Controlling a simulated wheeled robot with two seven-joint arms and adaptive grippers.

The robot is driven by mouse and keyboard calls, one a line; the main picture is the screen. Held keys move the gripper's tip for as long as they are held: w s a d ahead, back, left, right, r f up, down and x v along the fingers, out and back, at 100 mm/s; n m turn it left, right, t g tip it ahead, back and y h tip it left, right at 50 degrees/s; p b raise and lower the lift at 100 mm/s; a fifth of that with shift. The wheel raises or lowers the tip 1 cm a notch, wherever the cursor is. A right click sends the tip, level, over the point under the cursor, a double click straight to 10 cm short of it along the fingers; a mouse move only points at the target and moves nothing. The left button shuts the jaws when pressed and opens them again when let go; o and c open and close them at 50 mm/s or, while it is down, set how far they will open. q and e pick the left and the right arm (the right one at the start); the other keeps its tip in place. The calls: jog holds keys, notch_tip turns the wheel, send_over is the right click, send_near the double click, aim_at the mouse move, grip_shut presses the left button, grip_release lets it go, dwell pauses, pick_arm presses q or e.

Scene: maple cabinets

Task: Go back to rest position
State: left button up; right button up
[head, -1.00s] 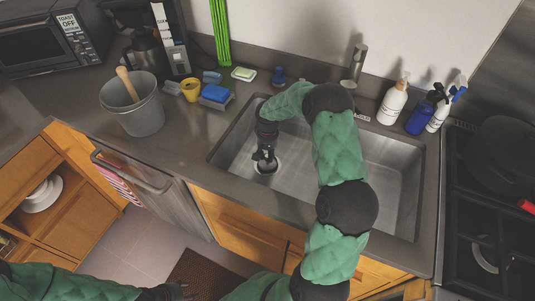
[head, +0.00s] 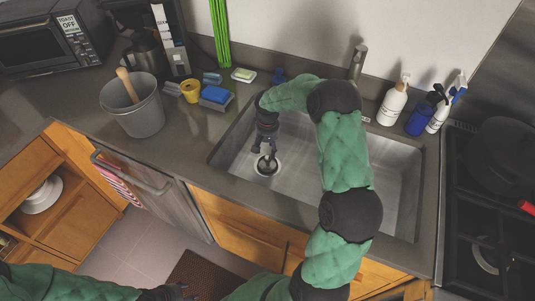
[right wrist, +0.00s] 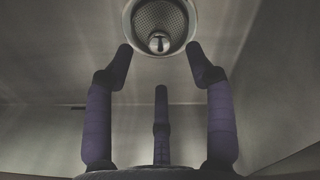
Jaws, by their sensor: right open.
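My right gripper (head: 264,150) reaches into the metal sink (head: 385,185), pointing down above the drain strainer (head: 266,166). In the right wrist view the gripper (right wrist: 160,75) has its fingers spread and nothing between them. The strainer (right wrist: 160,22) sits in the drain just beyond the fingertips there, with a small knob in its middle. I cannot tell how large the gap to it is. My left gripper (head: 178,292) is at the bottom edge of the head view, partly cut off, and its jaws are unclear.
The faucet (head: 358,62) stands behind the sink. Bottles (head: 394,102) stand at its right back corner, before the stove (head: 490,200). A grey bucket (head: 135,108), yellow cup (head: 190,90) and blue sponge (head: 215,94) are on the left counter.

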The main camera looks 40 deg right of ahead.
notch_tip(320, 180, up, 7)
jog(key=shift+r, duration=0.15)
